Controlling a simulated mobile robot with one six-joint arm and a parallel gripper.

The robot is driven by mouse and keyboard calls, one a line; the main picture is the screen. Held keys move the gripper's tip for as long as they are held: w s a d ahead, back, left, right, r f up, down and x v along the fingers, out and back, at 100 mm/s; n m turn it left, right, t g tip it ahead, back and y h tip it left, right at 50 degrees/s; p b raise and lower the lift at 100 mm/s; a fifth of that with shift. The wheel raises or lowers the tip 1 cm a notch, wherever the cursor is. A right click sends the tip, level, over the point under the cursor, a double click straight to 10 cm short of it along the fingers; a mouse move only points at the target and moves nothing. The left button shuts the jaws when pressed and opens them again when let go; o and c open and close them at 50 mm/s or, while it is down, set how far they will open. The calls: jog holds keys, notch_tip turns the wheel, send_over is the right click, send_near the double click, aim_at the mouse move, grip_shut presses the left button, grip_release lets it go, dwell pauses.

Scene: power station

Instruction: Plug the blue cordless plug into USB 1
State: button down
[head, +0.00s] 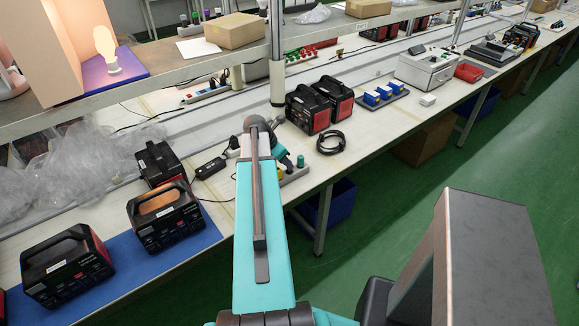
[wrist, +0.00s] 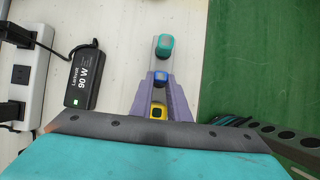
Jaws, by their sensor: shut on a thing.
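The blue cordless plug (wrist: 161,79) stands in a row on a light grey strip, between a green plug (wrist: 165,47) and a yellow plug (wrist: 158,110) in the wrist view. My gripper (wrist: 161,75) has its two purple-grey fingers closed on either side of the blue plug, at the strip. In the head view my arm hides the fingers and the blue plug; the green plug (head: 300,161) shows beside it. Black-and-red power stations stand at left, one (head: 165,217) and another (head: 67,265) on a blue mat (head: 190,245). Their USB labels are too small to read.
A black 90 W adapter (wrist: 83,75) and a white power strip (wrist: 30,85) lie left of the plugs. Two more power stations (head: 309,110) and a coiled cable (head: 330,142) are beyond. A shelf (head: 180,75) overhangs the table's back. Green floor lies right of the table edge.

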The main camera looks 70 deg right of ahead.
jog(key=shift+r+p, duration=1.9)
jog(key=shift+r, duration=0.5)
